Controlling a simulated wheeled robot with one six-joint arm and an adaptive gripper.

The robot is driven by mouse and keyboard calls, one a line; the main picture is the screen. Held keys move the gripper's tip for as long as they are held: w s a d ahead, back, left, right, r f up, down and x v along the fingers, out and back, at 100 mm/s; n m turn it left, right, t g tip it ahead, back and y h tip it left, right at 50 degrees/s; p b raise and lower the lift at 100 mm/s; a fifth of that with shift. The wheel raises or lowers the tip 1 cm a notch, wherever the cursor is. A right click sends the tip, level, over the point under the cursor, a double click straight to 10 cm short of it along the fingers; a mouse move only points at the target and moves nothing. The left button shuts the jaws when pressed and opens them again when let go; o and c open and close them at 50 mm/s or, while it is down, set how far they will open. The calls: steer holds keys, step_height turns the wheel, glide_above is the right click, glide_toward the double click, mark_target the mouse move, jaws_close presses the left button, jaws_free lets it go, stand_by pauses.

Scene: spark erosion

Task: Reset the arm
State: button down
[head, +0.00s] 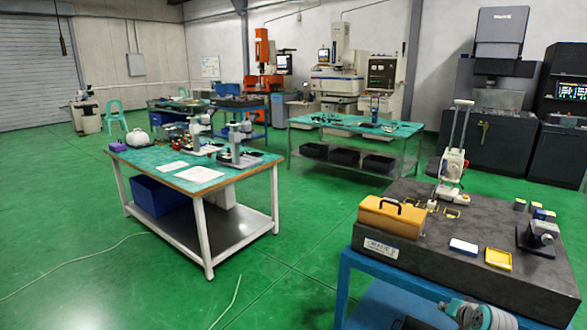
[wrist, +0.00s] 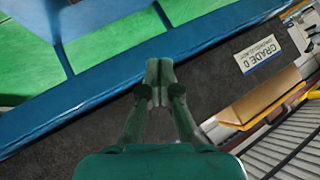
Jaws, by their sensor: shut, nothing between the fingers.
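My gripper (wrist: 159,82) shows in the wrist view with its two green fingertips together and nothing between them. It is over the dark side of a granite surface plate (wrist: 25,170), near a blue stand rail (wrist: 120,85). Whether it touches either cannot be told. In the head view, part of my arm shows at the bottom right, and the fingers are out of sight there.
The granite plate (head: 425,240) in the head view carries a tan wooden case (head: 391,217), a white instrument (head: 452,170), a yellow tray (head: 498,258) and a blue-and-white box (head: 463,247). A green-topped bench (head: 215,178) stands left. Open green floor lies between them.

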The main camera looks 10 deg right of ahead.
steer(key=s+a+f+n, duration=0.1)
steer(key=s+a+f, duration=0.4)
steer(key=a, duration=0.2)
steer(key=s+a+f+n+t, duration=0.1)
steer(key=s+a+f, duration=0.35)
steer(key=a, duration=0.25)
steer(key=s+a+f+n, duration=0.1)
steer(key=s+a+f, duration=0.35)
steer(key=a, duration=0.35)
steer(key=s+a+r+n+t, duration=0.1)
steer(key=s+a, duration=0.4)
steer(key=s, duration=0.3)
steer(key=s+a+n+t, duration=0.1)
steer(key=s+a, duration=0.4)
steer(key=s, duration=0.3)
steer(key=s+a+r+n+t+y, duration=0.1)
steer(key=s+a+r, duration=0.3)
steer(key=s+r, duration=0.4)
steer(key=s+a+r+n+t+y, duration=0.1)
steer(key=s+a+r+n, duration=0.3)
steer(key=s+r, duration=0.5)
steer(key=shift+s+y, duration=0.3)
steer(key=shift+s, duration=1.3)
